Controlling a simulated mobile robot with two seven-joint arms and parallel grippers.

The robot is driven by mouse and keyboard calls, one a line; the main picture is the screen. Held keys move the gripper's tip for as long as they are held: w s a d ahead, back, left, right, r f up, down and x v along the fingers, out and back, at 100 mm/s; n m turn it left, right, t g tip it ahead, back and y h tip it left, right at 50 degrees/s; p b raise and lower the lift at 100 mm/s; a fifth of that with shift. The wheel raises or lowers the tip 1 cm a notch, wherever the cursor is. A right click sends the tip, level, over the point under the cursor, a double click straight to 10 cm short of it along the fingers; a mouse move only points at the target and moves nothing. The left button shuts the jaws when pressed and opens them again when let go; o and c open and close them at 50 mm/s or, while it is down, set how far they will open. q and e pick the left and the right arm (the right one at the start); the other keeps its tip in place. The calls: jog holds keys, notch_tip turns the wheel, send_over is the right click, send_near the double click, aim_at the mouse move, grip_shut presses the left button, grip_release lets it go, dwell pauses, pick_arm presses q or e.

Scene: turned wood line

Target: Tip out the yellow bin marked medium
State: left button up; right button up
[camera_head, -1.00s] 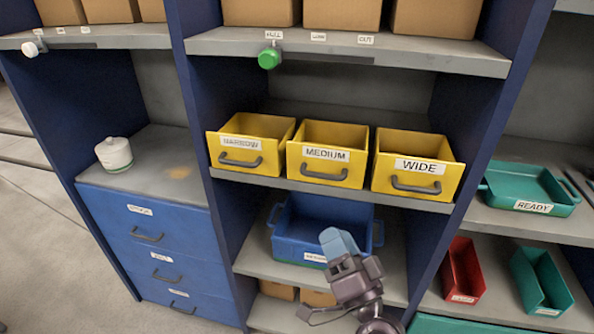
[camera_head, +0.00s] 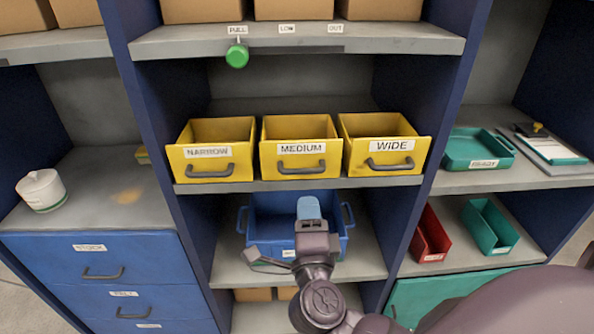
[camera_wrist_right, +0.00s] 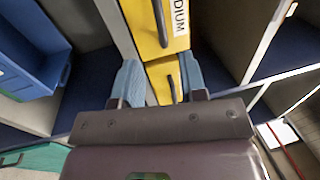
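The yellow bin marked MEDIUM (camera_head: 299,147) stands upright on the middle shelf, between the yellow NARROW bin (camera_head: 211,151) and WIDE bin (camera_head: 385,146). Its dark handle (camera_head: 301,167) faces me. My right gripper (camera_head: 309,207) is in front of the shelves, just below the medium bin in the head view, and apart from it. In the right wrist view its two blue fingers (camera_wrist_right: 160,82) are spread and empty. There part of the medium bin (camera_wrist_right: 150,38) shows beyond the fingertips, its label cut off by the frame. The bin's inside floor is hidden. My left gripper is out of view.
A blue tub (camera_head: 264,236) sits on the shelf below, behind my gripper. A green knob (camera_head: 237,56) hangs from the upper shelf edge. At right are a green READY tray (camera_head: 480,163) and red (camera_head: 430,238) and green (camera_head: 488,229) bins. A white pot (camera_head: 41,190) stands left.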

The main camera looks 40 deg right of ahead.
aim_at(302, 172)
jog(key=x, duration=1)
jog(key=shift+w, duration=0.35)
jog(key=shift+c, duration=0.5)
grip_shut()
